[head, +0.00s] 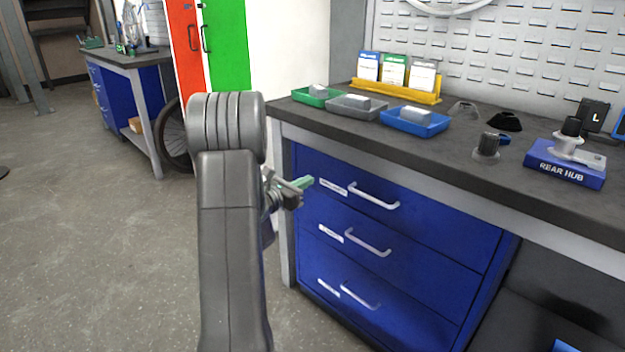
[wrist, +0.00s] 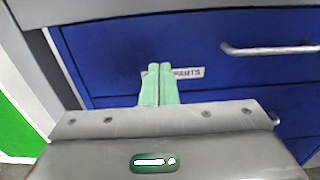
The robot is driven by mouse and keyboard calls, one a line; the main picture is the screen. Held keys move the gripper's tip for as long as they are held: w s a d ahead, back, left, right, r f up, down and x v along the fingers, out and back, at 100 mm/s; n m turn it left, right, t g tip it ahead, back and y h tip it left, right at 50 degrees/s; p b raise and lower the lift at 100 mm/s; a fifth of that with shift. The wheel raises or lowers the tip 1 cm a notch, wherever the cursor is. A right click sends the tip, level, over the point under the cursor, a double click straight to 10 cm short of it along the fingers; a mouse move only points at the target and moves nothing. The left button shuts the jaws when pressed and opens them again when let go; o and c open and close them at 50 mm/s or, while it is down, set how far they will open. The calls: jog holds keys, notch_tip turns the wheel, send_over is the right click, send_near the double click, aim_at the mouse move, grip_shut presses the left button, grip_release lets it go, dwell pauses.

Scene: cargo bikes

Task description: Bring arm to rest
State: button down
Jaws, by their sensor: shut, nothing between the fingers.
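My gripper (head: 303,183) is shut and empty, in front of the left part of the blue drawer unit, below the workbench top. In the wrist view its two green fingers (wrist: 159,84) are together, with the top drawer's front (wrist: 120,45) behind them. They partly cover a white label (wrist: 190,72) on that drawer. My arm stands folded up in the middle of the head view and hides part of the floor and the bench's left side.
The workbench (head: 460,160) carries a green tray (head: 313,101), a grey tray (head: 340,112), a blue tray (head: 430,130) and a rear hub stand (head: 565,172). Drawer handles (head: 375,201) stick out near my gripper. Open floor (head: 90,240) lies to the left.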

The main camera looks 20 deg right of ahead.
jog(key=p+v, duration=0.1)
jog(key=v, duration=0.5)
jog(key=shift+a, duration=0.3)
jog(key=shift+d+f, duration=0.1)
